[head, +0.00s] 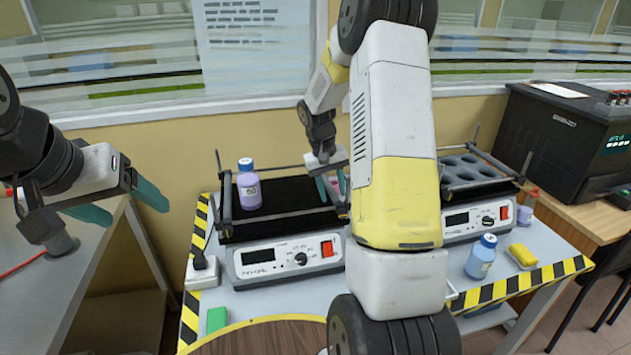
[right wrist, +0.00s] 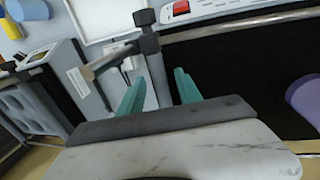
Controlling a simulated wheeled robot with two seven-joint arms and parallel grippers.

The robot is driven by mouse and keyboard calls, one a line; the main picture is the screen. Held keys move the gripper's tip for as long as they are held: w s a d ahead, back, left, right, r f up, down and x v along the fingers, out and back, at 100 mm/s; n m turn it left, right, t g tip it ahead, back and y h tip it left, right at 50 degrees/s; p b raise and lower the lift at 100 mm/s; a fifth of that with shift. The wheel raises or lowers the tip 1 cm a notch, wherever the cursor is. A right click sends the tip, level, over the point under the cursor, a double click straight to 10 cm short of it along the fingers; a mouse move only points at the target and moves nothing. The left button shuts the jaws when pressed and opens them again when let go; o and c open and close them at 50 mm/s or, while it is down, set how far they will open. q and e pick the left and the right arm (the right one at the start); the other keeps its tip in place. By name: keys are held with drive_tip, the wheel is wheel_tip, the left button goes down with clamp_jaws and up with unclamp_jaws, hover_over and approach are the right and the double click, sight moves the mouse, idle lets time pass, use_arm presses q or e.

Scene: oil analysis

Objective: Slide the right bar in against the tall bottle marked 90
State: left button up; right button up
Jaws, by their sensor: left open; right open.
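A purple bottle (head: 249,190) with a blue cap stands upright at the left end of the black mat (head: 285,205) of the near-left shaker. The number on its label is hard to read. My right gripper (head: 331,190) is open, low over the shaker's right end, partly hidden by my arm. In the right wrist view, its teal fingers (right wrist: 160,92) stand either side of a grey bar (right wrist: 158,72) with a dark end block; contact cannot be told. A purple round thing (right wrist: 306,100) lies beyond bare mat at right. My left gripper (head: 122,203) is open and empty, left of the shaker.
A second shaker with a holed rack (head: 468,167) stands to the right. A blue-capped bottle (head: 481,256) and a yellow block (head: 522,256) are near the table's front edge. A green block (head: 216,319) is at front left. A black machine (head: 570,140) stands far right.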

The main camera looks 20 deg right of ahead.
clamp_jaws()
drive_tip(key=a, duration=1.4)
drive_tip(key=w+a, duration=0.1)
drive_tip(key=a, duration=0.6)
drive_tip(key=shift+w+a+r, duration=0.1)
unclamp_jaws()
drive_tip(key=r, duration=0.2)
drive_tip(key=a+r, duration=0.1)
drive_tip(key=r, duration=0.4)
drive_tip(key=shift+a+r, duration=0.25)
drive_tip(key=shift+r, duration=0.05)
